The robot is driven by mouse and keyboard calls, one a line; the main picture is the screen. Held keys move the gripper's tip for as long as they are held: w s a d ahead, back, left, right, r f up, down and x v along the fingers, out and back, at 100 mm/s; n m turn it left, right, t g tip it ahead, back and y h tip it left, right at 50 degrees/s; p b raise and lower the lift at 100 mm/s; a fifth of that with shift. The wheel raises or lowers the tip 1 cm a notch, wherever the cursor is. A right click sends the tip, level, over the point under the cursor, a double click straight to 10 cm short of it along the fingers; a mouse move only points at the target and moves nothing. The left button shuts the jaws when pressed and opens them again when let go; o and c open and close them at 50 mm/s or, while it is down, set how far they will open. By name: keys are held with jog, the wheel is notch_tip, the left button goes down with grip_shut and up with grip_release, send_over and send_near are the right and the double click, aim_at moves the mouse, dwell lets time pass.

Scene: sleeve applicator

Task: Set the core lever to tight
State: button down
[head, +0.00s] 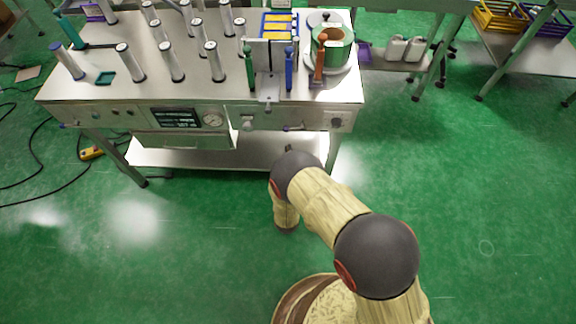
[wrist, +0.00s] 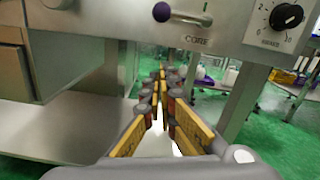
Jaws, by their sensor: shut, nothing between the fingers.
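The core lever (wrist: 185,16) is on the machine's front panel at the top of the wrist view. It has a purple ball knob at its left end and a metal shaft running right, nearly level. The label CORE is below it; no tight marking is readable. In the head view the lever (head: 292,128) is small on the front panel. My gripper (wrist: 162,74) is shut and empty, below the lever and apart from it. In the head view the gripper is mostly hidden behind my arm.
A dial knob (wrist: 286,17) is right of the lever. A grey box (wrist: 40,45) juts out at left, above the lower shelf (wrist: 70,115). A table leg (wrist: 243,100) stands at right. Coloured handles (head: 289,68) rise above the bench top (head: 310,97).

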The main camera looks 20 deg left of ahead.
aim_at(294, 129)
jog(key=shift+w+a+r+b, duration=0.2)
jog(key=shift+w+r, duration=0.1)
jog(key=shift+r, duration=0.35)
jog(key=shift+w+a+r+b, duration=0.2)
jog(key=shift+w+r, duration=0.1)
jog(key=shift+r, duration=0.35)
jog(key=shift+w+a+r+b, duration=0.2)
jog(key=shift+w+r, duration=0.1)
jog(key=shift+r, duration=0.35)
jog(key=shift+s+a+r, duration=0.1)
jog(key=shift+s+r, duration=0.05)
